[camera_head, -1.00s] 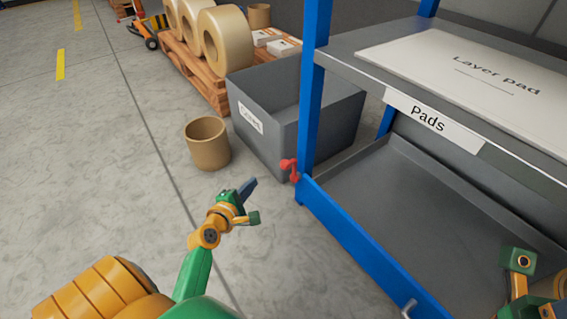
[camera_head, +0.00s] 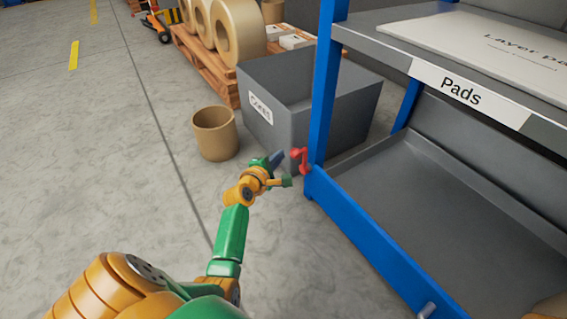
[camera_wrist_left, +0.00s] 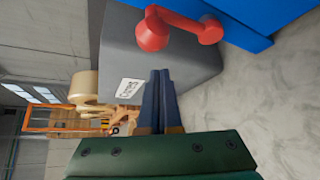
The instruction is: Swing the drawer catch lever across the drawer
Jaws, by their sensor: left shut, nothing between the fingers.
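The red drawer catch lever (camera_head: 300,158) sits on the blue rack's front post at the left end of the drawer (camera_head: 440,210). In the left wrist view the lever (camera_wrist_left: 182,28) shows large near the top, joined to the blue frame. My left gripper (camera_head: 278,157) is shut and empty, just left of the lever. In the left wrist view its two fingers (camera_wrist_left: 158,85) lie together below the lever, with a gap between them and it. The drawer is a grey tray low in the rack. My right gripper is not in view.
A grey bin (camera_head: 262,125) with a label stands behind the lever, and a brown round bin (camera_head: 214,134) stands to its left. The shelf labelled Pads (camera_head: 462,92) is above the drawer. The floor (camera_head: 110,170) at left is clear.

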